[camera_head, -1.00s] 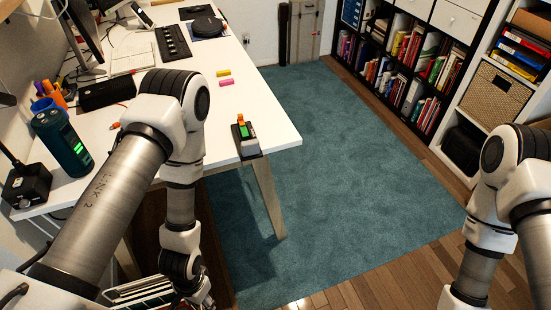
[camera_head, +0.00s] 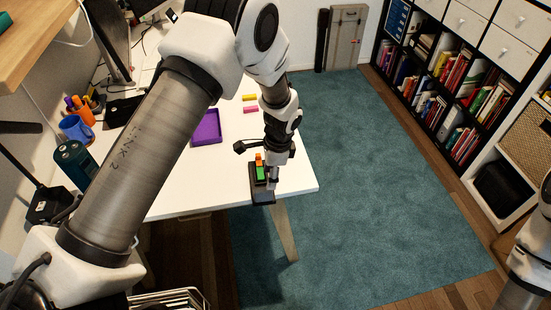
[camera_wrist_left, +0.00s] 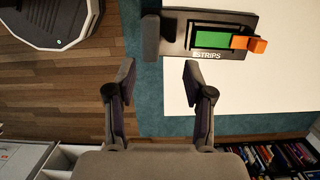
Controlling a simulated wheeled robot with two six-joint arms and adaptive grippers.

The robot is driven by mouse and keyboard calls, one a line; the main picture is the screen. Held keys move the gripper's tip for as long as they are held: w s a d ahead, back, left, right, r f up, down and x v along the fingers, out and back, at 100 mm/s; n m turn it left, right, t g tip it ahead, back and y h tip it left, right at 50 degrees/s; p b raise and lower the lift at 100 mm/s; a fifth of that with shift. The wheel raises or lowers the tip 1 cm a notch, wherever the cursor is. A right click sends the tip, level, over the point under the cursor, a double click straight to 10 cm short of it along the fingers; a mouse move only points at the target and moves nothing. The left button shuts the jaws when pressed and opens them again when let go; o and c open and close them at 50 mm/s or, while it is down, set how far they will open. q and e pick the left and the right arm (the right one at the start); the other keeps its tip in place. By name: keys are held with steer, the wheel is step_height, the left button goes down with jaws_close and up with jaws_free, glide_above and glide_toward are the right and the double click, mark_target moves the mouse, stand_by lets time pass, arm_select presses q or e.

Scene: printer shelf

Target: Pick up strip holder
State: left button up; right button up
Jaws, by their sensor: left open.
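The strip holder (camera_head: 262,197) is a dark holder with a green strip and an orange end piece, lying at the near right corner of the white table (camera_head: 300,178). In the left wrist view the holder (camera_wrist_left: 222,52) shows the word STRIPS, beyond the fingertips and mostly to the right of their middle. My left gripper (camera_wrist_left: 158,75) is open and empty, its fingers apart and short of the holder. In the head view the left gripper (camera_head: 270,168) is over the table corner beside the holder, partly covering it. Only part of my right arm shows, at the right edge.
Blue rug (camera_head: 350,180) lies open right of the table.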

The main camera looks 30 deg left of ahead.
mark_target(264, 190)
arm_select(q)
steer(key=shift+w+a+f, duration=0.1)
steer(key=shift+w+f, duration=0.1)
steer(key=shift+f, duration=0.3)
steer(key=shift+w+f, duration=0.2)
steer(key=shift+f, duration=0.25)
steer(key=s, duration=0.1)
steer(key=s+f+p, duration=0.1)
steer(key=s, duration=0.1)
steer(key=s+a+p, duration=0.1)
steer(key=s, duration=0.1)
steer(key=shift+f, duration=0.35)
steer(key=w+f, duration=0.2)
steer(key=f, duration=0.1)
steer(key=shift+w+f, duration=0.2)
steer(key=shift+f, duration=0.1)
steer(key=shift+s+r, duration=0.45)
steer(key=shift+s, duration=0.05)
jaws_close()
steer(key=shift+w+f, duration=0.15)
steer(key=shift+w, duration=0.05)
arm_select(e)
steer(key=shift+s+r, duration=0.35)
steer(key=shift+r, duration=0.3)
steer(key=shift+s+r, duration=0.3)
steer(key=shift+r, duration=0.3)
